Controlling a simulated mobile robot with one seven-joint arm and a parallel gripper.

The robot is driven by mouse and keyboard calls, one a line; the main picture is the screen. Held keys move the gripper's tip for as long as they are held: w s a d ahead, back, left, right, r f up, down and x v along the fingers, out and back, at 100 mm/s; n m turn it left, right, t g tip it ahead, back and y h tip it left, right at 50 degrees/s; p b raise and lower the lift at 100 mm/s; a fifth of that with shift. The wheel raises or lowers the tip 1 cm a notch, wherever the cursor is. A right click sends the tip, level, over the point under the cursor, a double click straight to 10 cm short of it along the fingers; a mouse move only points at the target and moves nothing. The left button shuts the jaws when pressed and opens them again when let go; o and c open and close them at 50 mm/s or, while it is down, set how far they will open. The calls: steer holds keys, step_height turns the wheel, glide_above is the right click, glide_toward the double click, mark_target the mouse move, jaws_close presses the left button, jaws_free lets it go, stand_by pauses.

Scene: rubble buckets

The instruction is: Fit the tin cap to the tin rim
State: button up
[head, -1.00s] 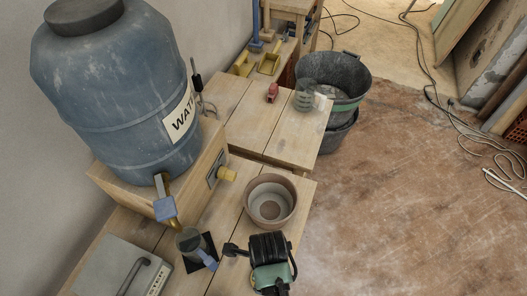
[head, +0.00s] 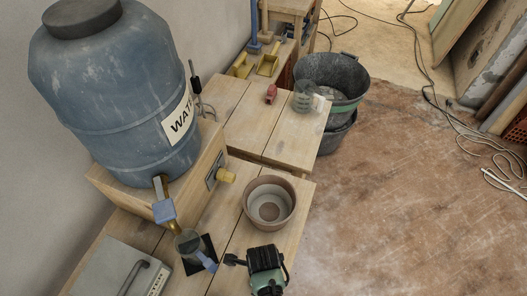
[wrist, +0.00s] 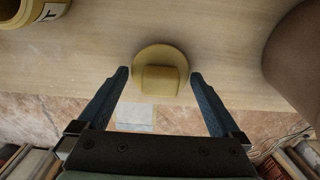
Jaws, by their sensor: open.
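The yellow tin cap (wrist: 160,72), a round disc with a blocky raised grip, shows in the wrist view on the pale wooden bench. My gripper (wrist: 159,74) is open, with one fingertip either side of the cap and a gap at each side; I cannot tell its height above it. In the head view my gripper (head: 236,262) is at the bottom, and I cannot make out the cap there. A yellow tin (wrist: 28,12) with a pale label and a round rim is cut off at the wrist view's top left. A small yellow cylinder (head: 226,175) beside the wooden box may be this tin.
A brown bowl (head: 285,215) stands on the bench close to my gripper; it also shows in the wrist view (wrist: 300,55). A blue water barrel (head: 115,90) with a tap stands at left, above a clear cup (head: 188,242). A grey case (head: 115,268) lies at lower left. Open floor is at right.

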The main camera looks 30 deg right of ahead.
steer(key=c, duration=1)
steer(key=shift+r, duration=0.1)
step_height(320, 180, up, 10)
steer(key=shift+f+p, duration=0.1)
steer(key=shift+p, duration=0.2)
